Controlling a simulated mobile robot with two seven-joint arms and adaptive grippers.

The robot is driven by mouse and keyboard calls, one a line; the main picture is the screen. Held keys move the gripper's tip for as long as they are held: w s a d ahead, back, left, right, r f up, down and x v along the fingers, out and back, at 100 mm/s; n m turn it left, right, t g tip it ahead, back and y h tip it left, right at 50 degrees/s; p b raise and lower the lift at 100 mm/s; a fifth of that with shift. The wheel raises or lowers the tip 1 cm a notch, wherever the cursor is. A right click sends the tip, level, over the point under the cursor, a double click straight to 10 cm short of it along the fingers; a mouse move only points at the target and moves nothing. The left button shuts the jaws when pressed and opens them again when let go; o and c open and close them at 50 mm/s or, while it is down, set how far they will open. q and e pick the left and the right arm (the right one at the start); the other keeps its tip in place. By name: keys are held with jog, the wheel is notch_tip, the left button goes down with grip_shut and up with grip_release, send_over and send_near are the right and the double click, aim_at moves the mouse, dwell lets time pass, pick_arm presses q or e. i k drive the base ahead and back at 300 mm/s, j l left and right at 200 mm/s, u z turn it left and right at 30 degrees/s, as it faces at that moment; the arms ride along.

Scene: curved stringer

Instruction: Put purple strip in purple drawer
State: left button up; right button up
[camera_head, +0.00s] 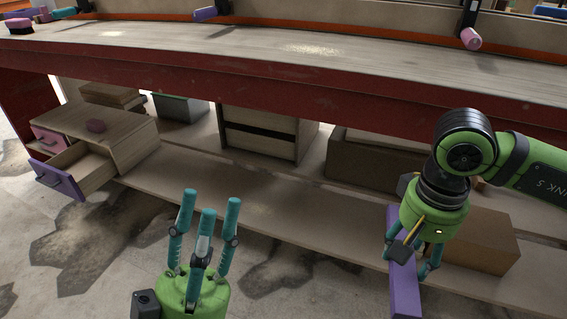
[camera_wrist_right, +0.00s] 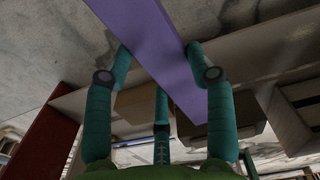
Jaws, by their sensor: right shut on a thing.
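The purple strip (camera_head: 404,287) is a long flat bar held by my right gripper (camera_head: 412,257) at the right, in front of the lower shelf. In the right wrist view the strip (camera_wrist_right: 152,42) runs between the teal fingers of the right gripper (camera_wrist_right: 160,75). The purple drawer (camera_head: 59,179) is at the far left, in a small wooden cabinet, and is pulled out; its inside looks empty. My left gripper (camera_head: 205,215) is at the bottom centre, fingers pointing up and spread, with nothing in it. It is to the right of the drawer and apart from it.
A pink drawer (camera_head: 49,139) sits above the purple one. The red-edged workbench (camera_head: 250,75) overhangs the lower shelf (camera_head: 240,190). A cardboard box (camera_head: 475,240) stands behind my right gripper.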

aim_at(82, 175)
jog(key=i+j, duration=0.1)
jog(key=j, duration=0.3)
jog(key=i+j+u, duration=0.1)
jog(key=j, duration=0.35)
jog(key=i+j, duration=0.1)
jog(key=j, duration=0.3)
jog(key=i+j+u, duration=0.1)
jog(key=j, duration=0.35)
jog(key=i+j, duration=0.15)
jog(key=j, duration=0.25)
jog(key=i+j+u, duration=0.1)
jog(key=j, duration=0.3)
jog(key=i+j, duration=0.2)
jog(key=j, duration=0.2)
jog(key=i+j+u, duration=0.1)
jog(key=j, duration=0.3)
jog(key=i+j+u, duration=0.1)
jog(key=i+j, duration=0.35)
jog(key=j, duration=0.15)
jog(key=i+j+u, duration=0.1)
jog(key=i+j, duration=0.5)
jog(key=i, duration=0.05)
